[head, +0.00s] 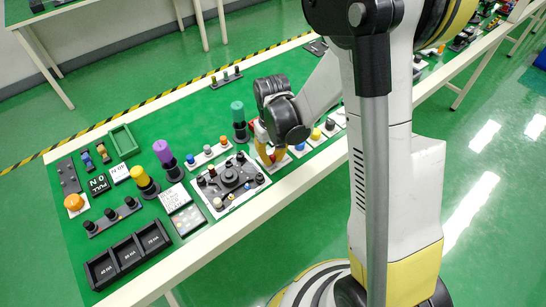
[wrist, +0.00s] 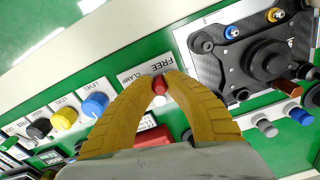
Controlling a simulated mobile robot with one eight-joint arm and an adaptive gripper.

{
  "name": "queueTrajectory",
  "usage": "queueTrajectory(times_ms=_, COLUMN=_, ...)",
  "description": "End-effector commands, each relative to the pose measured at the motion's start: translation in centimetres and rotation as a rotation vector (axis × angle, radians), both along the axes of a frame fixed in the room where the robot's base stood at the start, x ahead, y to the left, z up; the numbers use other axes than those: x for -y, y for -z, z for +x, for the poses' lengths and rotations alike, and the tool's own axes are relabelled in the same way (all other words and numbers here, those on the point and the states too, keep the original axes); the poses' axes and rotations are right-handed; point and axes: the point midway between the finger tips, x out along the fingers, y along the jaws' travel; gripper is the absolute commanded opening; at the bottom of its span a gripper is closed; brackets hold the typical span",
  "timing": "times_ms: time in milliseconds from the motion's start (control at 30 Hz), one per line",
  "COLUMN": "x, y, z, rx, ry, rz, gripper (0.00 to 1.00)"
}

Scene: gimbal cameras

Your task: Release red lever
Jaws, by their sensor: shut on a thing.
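The red lever (wrist: 159,87) shows as a small red tip between my fingertips in the wrist view. It stands on a white plate (wrist: 140,75) marked FREE and CLAMP. My gripper (wrist: 161,80), with two curved yellow fingers, is shut on the lever's red tip. More red (wrist: 152,137) shows between the fingers nearer the palm; I cannot tell if it belongs to the lever. In the head view my gripper (head: 270,160) points down at the table's front edge, and its fingers hide most of the lever.
A dark panel with a round hub (head: 228,178) lies left of my gripper in the head view. Blue (wrist: 95,104), yellow (wrist: 64,117) and black knobs stand close on the other side. A tall green-topped post (head: 238,115) stands behind. The green table (head: 190,95) is crowded.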

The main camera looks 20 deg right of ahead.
Motion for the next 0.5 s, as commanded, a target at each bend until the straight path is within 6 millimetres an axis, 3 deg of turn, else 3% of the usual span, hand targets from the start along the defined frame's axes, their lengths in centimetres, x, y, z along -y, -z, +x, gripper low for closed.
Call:
queueTrajectory(times_ms=167, x=-0.4, y=0.07, z=0.09, rx=0.001, ry=0.104, rz=0.0, gripper=0.0)
queueTrajectory(times_ms=433, x=-0.42, y=0.01, z=0.09, rx=0.001, ry=0.112, rz=0.001, gripper=0.0)
queueTrajectory(times_ms=467, x=-0.42, y=0.01, z=0.1, rx=0.001, ry=0.112, rz=0.001, gripper=0.2)
queueTrajectory(times_ms=500, x=-0.42, y=0.01, z=0.1, rx=0.001, ry=0.111, rz=0.001, gripper=0.33)
